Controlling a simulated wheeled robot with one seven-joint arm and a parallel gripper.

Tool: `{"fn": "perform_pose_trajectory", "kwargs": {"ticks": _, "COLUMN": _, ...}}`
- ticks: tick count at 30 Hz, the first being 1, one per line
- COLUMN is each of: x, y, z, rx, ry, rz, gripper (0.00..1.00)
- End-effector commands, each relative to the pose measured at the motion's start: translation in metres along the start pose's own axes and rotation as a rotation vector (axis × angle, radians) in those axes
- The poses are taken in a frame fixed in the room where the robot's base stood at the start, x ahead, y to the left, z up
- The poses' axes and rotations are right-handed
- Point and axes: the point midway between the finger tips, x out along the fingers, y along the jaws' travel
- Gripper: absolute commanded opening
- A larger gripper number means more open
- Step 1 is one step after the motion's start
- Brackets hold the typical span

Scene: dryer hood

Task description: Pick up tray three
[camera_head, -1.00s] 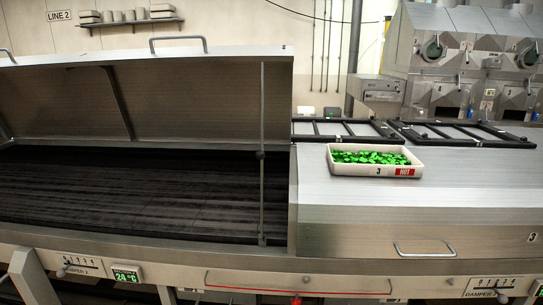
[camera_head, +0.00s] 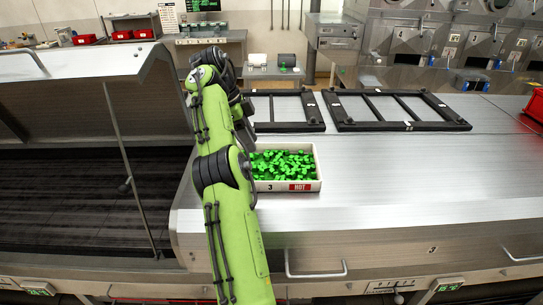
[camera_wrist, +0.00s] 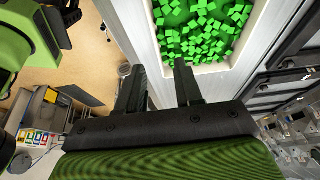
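Tray three is a white tray (camera_head: 275,187) marked "3" and "HOT" on its front and filled with green cubes. It stands on the metal hood top, right beside my green arm, which covers its left end in the head view. In the wrist view the tray (camera_wrist: 160,35) is seen from above, with its pale rim passing beyond the gap between my fingers. My gripper (camera_wrist: 161,72) has its two dark fingers apart at that rim. I cannot tell whether they touch it. In the head view my fingers are hidden or too dark to make out.
Two black frames (camera_head: 397,126) lie behind the tray on the hood top. The metal top (camera_head: 400,175) right of the tray is clear. A red bin (camera_head: 536,103) stands at the far right. The raised hood (camera_head: 80,95) is open on the left.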

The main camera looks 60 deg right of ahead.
Motion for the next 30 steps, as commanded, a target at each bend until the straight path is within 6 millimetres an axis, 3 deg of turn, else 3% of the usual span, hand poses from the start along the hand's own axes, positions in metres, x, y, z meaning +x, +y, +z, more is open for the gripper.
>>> {"fn": "perform_pose_trajectory", "kwargs": {"ticks": 11, "x": 0.029, "y": 0.000, "z": 0.002, "rx": 0.013, "ry": 0.005, "rz": 0.005, "gripper": 0.35}}
{"fn": "perform_pose_trajectory", "kwargs": {"ticks": 21, "x": 0.094, "y": 0.000, "z": 0.000, "rx": 0.013, "ry": 0.005, "rz": 0.005, "gripper": 0.35}}
{"fn": "perform_pose_trajectory", "kwargs": {"ticks": 26, "x": 0.114, "y": 0.000, "z": 0.001, "rx": 0.012, "ry": 0.005, "rz": 0.003, "gripper": 0.35}}
{"fn": "perform_pose_trajectory", "kwargs": {"ticks": 30, "x": 0.141, "y": 0.001, "z": 0.000, "rx": 0.011, "ry": 0.005, "rz": 0.006, "gripper": 0.35}}
